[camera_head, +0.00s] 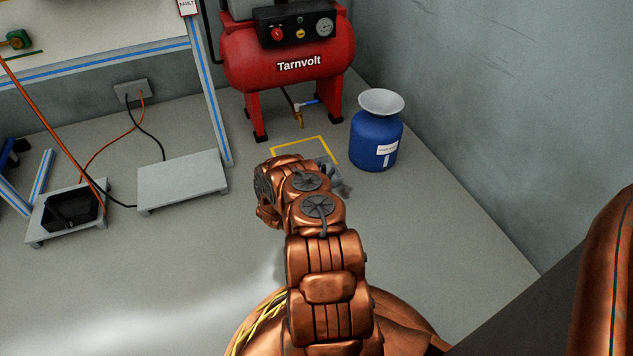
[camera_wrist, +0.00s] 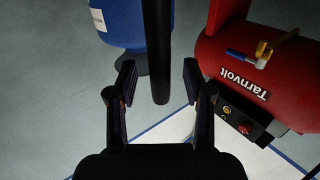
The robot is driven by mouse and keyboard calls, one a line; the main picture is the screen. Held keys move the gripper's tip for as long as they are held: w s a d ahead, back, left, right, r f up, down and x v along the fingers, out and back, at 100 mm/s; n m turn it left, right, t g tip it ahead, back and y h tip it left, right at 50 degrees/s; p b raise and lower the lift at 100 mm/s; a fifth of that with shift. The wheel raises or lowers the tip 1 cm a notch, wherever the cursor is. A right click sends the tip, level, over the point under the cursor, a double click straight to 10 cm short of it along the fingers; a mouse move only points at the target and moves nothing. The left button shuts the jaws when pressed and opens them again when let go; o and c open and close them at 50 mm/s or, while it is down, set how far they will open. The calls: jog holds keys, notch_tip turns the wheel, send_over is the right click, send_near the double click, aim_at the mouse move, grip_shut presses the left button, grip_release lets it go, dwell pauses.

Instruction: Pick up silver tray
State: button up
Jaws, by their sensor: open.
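My gripper (camera_wrist: 158,67) is open, with its two dark fingers apart in the wrist view. A dark upright bar (camera_wrist: 159,40) shows between them; I cannot tell what it is or whether it touches them. In the head view my gripper (camera_head: 339,184) is a small dark shape beyond my copper arm, mostly hidden by it. It appears over or near a yellow floor outline (camera_head: 298,143) in front of the compressor. A greyish patch shows inside this outline, partly behind my arm. I cannot tell whether it is the silver tray. No tray is clear in the wrist view.
A red compressor (camera_head: 285,68) stands at the back. A blue drum (camera_head: 376,141) with a pale funnel-like top is right of the outline, near the wall. A low grey platform (camera_head: 182,181) and a black bin (camera_head: 73,208) are at left, with cables. The front-left floor is clear.

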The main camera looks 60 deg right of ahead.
jog(key=shift+d, duration=0.25)
jog(key=shift+c, duration=0.3)
grip_shut()
dwell(0.4)
